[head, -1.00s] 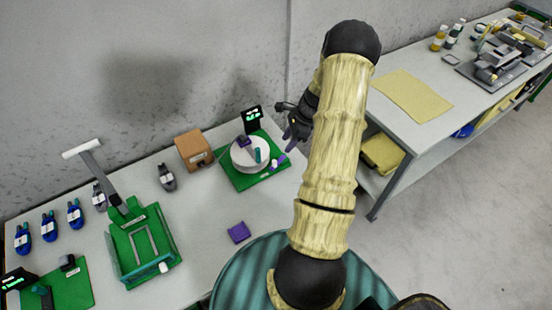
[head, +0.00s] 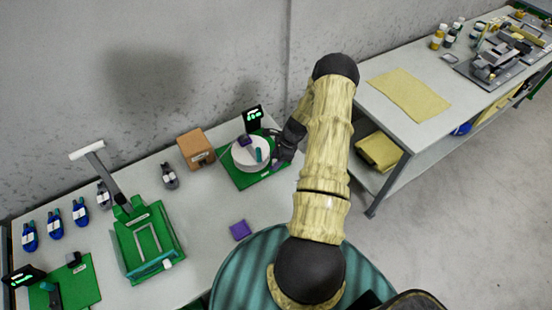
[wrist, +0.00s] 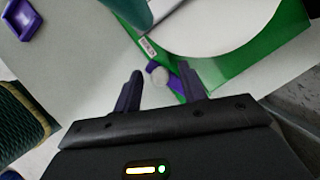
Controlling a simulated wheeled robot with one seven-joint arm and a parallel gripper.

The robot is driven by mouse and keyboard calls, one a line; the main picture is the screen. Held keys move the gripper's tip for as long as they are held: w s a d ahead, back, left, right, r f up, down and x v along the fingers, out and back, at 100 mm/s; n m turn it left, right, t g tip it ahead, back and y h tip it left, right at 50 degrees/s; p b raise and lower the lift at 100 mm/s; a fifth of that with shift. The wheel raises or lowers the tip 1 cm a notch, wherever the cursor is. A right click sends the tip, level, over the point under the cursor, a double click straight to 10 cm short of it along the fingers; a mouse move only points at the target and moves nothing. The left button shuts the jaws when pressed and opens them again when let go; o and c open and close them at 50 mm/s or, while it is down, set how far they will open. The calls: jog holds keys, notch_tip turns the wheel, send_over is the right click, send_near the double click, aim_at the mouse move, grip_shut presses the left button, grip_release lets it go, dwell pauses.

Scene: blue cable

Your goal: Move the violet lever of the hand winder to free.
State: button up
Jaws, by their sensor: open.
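The hand winder has a green base (head: 238,180), a round white drum (head: 240,160) and a black display post (head: 252,121) with green digits. A violet piece (head: 245,141) and a teal peg (head: 258,155) stand on the drum. My gripper (head: 279,160) is low at the base's right edge and hides most of the violet lever in the head view. In the wrist view my gripper (wrist: 161,82) is open. The violet lever (wrist: 176,84) and a pale round knob (wrist: 158,75) show between the fingertips, the lever close to the right finger. Contact cannot be told.
A brown box (head: 195,149) and a grey clamp-like tool (head: 170,176) stand left of the winder. A violet tray (head: 240,230) lies in front. A green frame (head: 125,248) and several blue tools (head: 55,223) are farther left. A second table (head: 430,150) is at right.

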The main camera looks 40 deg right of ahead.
grip_shut()
